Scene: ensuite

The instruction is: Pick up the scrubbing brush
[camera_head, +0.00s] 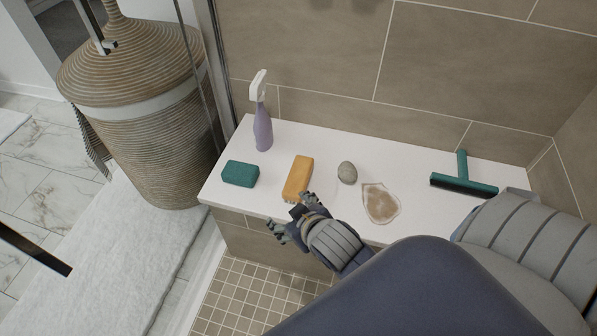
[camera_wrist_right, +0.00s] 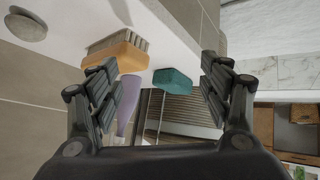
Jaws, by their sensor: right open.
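The scrubbing brush (camera_head: 298,178) has an orange body and lies on the white ledge, between a green sponge and a grey stone. In the right wrist view the brush (camera_wrist_right: 116,56) shows its pale bristles and sits at upper left, beside the left-hand finger. My right gripper (camera_head: 289,214) is open and empty at the front edge of the ledge, close to the near end of the brush. In the right wrist view my right gripper (camera_wrist_right: 160,72) has its fingers spread wide, with the brush mostly outside the gap. My left gripper is not in view.
A tiled wall (camera_head: 330,55) rises behind. A wicker basket (camera_head: 150,130) stands at left.

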